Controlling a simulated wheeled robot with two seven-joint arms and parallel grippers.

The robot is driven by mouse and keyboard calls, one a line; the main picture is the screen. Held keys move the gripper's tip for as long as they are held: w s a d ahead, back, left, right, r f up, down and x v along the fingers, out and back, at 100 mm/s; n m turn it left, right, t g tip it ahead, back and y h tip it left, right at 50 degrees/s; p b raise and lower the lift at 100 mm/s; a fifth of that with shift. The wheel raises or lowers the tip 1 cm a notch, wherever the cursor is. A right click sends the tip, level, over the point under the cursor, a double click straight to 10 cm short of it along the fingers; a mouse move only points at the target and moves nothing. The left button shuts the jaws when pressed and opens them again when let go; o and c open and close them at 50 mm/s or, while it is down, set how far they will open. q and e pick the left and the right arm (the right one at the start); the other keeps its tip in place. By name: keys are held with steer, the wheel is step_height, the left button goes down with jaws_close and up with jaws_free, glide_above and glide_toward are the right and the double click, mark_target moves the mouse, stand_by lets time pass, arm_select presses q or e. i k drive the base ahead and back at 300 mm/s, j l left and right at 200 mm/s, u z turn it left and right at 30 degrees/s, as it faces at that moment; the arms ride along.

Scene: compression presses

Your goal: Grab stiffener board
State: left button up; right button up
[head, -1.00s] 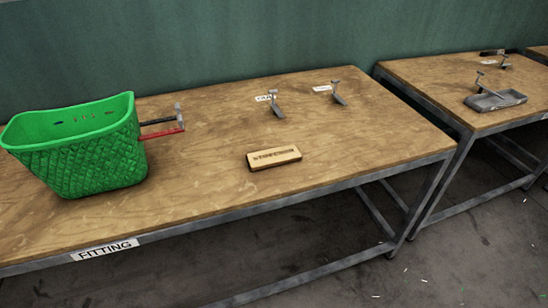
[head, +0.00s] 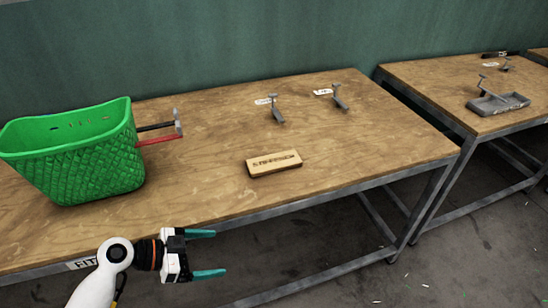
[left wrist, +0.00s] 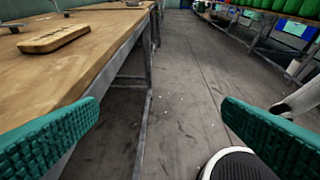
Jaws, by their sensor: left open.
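The stiffener board (head: 274,163) is a small light wooden block with dark lettering on top. It lies flat on the wooden table (head: 210,190), near the front edge. It also shows at the upper left of the left wrist view (left wrist: 54,38). My left gripper (head: 210,253) has teal fingers. It is open and empty, in front of the table edge, below and left of the board in the head view, apart from it. My right gripper is not in view.
A green basket (head: 75,155) stands at the table's left, with a red-and-black-handled tool (head: 160,132) beside it. Two small metal pieces (head: 277,110) (head: 339,97) lie behind the board with white labels. A second table (head: 440,85) holds a grey tray (head: 498,104). The wood around the board is clear.

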mark_target(268, 164)
steer(key=i, duration=0.9)
